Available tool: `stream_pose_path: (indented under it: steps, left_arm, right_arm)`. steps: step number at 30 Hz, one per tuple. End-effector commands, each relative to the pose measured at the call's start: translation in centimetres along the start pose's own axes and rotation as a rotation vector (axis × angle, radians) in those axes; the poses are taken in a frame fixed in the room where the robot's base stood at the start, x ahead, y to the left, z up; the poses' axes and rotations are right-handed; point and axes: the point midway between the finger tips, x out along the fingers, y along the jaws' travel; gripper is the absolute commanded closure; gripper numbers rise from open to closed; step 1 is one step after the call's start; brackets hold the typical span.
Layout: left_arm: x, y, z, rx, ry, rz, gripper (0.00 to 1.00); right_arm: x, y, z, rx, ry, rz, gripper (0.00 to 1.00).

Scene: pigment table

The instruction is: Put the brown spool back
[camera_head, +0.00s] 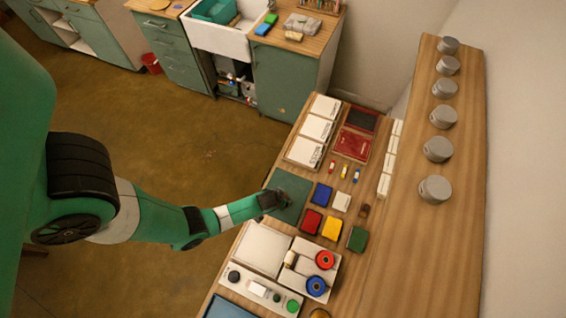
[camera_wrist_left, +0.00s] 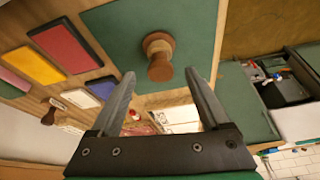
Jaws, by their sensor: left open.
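A brown spool-shaped piece (camera_wrist_left: 158,57), with a round end and a narrower end, stands on the dark green mat (camera_wrist_left: 192,22) in the left wrist view. My left gripper (camera_wrist_left: 160,76) is open, with its two fingers apart and nothing between them. The brown piece shows just beyond the fingertips, roughly centred between them. In the head view my left gripper (camera_head: 284,196) is over the green mat (camera_head: 293,211) and hides the brown piece. My right gripper is not in view.
A white holder (camera_head: 302,271) carries a red spool (camera_head: 325,260) and a blue spool (camera_head: 316,287). Blue (camera_head: 322,194), red (camera_head: 311,221), yellow (camera_head: 332,228) and green (camera_head: 357,239) pads lie beside the mat. A small brown wooden piece (camera_head: 364,210) stands near them. Grey cups (camera_head: 435,189) line the shelf.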

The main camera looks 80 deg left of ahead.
Motion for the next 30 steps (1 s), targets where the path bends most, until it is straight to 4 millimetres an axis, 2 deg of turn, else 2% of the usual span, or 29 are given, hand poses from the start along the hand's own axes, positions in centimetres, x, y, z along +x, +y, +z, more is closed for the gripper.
stream_pose_path:
  steps: [6,15,23,30]
  left_arm:
    - [0.8,0.0,0.0,0.000,0.000,0.000,0.20]
    - [5.4,0.0,0.0,0.000,0.000,0.000,0.20]
    - [5.5,0.0,-0.1,0.001,0.000,0.002,0.20]
    - [5.5,0.0,-0.1,0.001,0.000,0.001,0.63]
  right_arm:
    - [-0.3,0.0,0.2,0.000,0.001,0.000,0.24]
    - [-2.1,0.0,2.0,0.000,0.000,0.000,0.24]
    - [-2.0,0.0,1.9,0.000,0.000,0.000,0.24]
    - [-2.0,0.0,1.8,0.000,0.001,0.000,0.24]
